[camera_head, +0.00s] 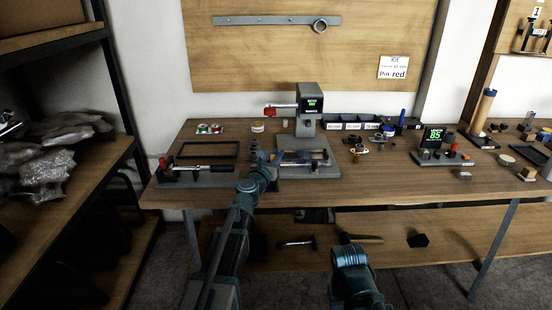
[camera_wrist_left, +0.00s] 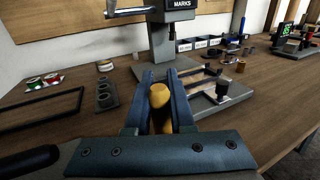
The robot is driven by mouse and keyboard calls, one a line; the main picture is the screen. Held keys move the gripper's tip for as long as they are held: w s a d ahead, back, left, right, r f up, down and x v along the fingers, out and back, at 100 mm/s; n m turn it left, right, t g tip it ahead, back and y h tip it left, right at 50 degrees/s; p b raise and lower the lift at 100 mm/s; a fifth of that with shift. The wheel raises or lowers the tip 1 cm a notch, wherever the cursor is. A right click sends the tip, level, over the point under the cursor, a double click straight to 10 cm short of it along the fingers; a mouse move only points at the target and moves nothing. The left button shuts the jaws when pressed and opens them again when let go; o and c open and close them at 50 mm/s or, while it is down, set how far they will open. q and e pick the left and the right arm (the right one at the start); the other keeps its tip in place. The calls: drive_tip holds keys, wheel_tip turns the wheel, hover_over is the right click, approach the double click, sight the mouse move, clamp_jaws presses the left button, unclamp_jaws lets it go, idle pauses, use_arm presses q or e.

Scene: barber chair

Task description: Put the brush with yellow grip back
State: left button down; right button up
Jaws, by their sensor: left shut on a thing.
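The brush's yellow grip (camera_wrist_left: 160,97) stands between the two fingers of my left gripper (camera_wrist_left: 162,85) in the left wrist view. The gripper is shut on it. The rest of the brush is hidden by the fingers and the gripper body. In the head view my left gripper (camera_head: 262,157) is above the workbench, just left of the grey press-like device; the brush is too small to make out there. A dark block with several round recesses (camera_wrist_left: 106,96) lies on the bench left of the gripper. Part of my right arm shows at the bottom, but its gripper does not.
The grey press-like device (camera_head: 309,110) stands close by on its base plate. A tool with a black handle lies on a stand (camera_head: 200,169) at the left. An empty black frame (camera_head: 208,150) lies behind it. Bins (camera_head: 350,125) and small parts line the right side.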

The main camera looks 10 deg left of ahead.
use_arm(q)
drive_tip(key=shift+f, duration=0.1)
drive_tip(key=shift+f, duration=0.15)
drive_tip(key=c, duration=0.8)
unclamp_jaws()
drive_tip(key=shift+o, duration=0.2)
drive_tip(key=s+a, duration=0.1)
drive_tip(key=s, duration=1.1)
drive_tip(key=shift+a+r, duration=0.15)
drive_tip(key=shift+r, duration=0.15)
